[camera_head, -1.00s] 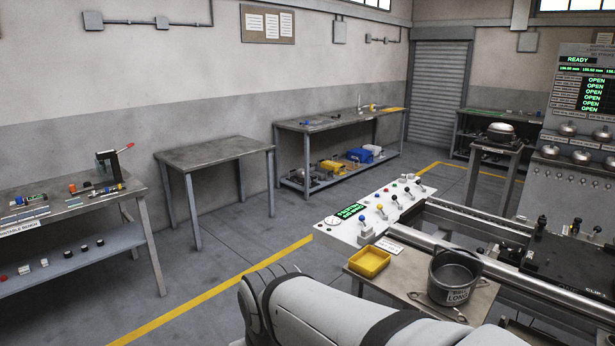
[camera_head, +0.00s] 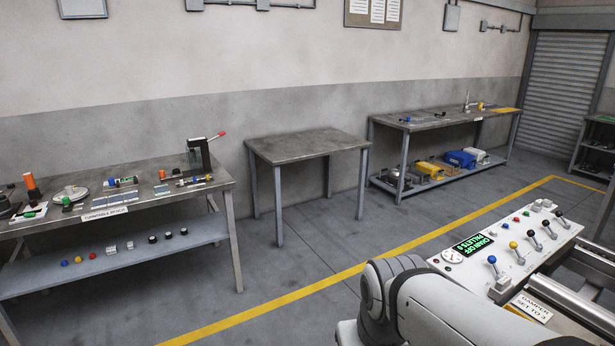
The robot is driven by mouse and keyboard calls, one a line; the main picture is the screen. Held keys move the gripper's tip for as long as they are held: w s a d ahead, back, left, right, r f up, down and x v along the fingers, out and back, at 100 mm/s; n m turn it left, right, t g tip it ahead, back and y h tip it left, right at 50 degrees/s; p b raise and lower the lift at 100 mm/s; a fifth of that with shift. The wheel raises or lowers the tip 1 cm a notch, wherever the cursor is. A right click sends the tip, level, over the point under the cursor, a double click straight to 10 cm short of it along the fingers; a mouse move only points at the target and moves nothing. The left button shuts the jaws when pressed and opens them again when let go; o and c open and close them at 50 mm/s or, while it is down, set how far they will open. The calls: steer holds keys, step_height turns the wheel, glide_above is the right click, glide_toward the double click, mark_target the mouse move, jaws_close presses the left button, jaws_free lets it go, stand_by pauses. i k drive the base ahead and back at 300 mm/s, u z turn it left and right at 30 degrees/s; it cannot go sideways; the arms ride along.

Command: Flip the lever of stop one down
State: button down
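A pale control panel (camera_head: 484,224) stands at the lower right. I cannot tell which lever belongs to stop one, as no stop label is readable. A green-lit display (camera_head: 473,243) that seems to read "CHAIN OFF" and a round gauge (camera_head: 452,256) sit at the panel's left end. My white arm crosses the lower right in front of the panel. My gripper is out of view.
A sign (camera_head: 532,307) below the panel reads "DAMPER SET TO 3". A yellow floor line (camera_head: 330,283) runs left of the panel. A cluttered bench (camera_head: 230,184) stands at the left, an empty table (camera_head: 305,146) in the middle, another bench (camera_head: 440,121) behind. Open floor lies between.

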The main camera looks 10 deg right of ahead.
mark_target(559, 213)
steer(key=z, duration=0.15)
steer(key=i, duration=1.75)
steer(key=z, duration=0.55)
steer(key=i, duration=1.85)
steer(key=z, duration=1.45)
steer(key=i, duration=1.05)
steer(key=z, duration=0.95)
steer(key=i, duration=0.35)
steer(key=z, duration=0.2)
steer(key=k, duration=0.85)
steer(key=z, duration=0.2)
steer(key=i, duration=0.8)
steer(key=u, duration=0.2)
